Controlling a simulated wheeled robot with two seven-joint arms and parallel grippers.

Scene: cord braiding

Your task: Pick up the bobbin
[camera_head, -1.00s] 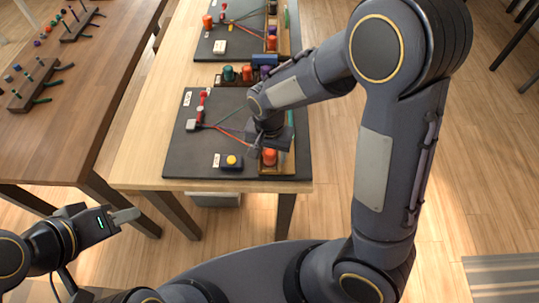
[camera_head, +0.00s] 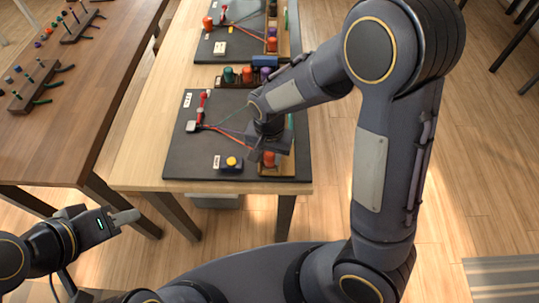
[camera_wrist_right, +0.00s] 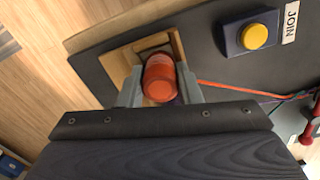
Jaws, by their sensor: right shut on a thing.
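An orange-red bobbin (camera_wrist_right: 160,78) sits between the two grey fingers of my right gripper (camera_wrist_right: 158,88), which is shut on it. It is over the end compartment of a wooden tray (camera_wrist_right: 124,62); whether it is lifted clear of the tray floor I cannot tell. A red-orange cord (camera_wrist_right: 235,88) runs from beside the bobbin to the right. In the head view the bobbin (camera_head: 269,159) shows just below the right gripper (camera_head: 262,150), partly hidden by it. My left gripper (camera_head: 124,217) is off the table at lower left, holding nothing visible; its finger gap is unclear.
A dark mat (camera_head: 205,155) carries a blue box with a yellow button (camera_head: 231,162), marked JOIN in the wrist view. Cords meet at a red-and-white fixture (camera_head: 196,126). More bobbins (camera_head: 246,73) stand behind. A brown table (camera_head: 70,135) with peg racks is at left.

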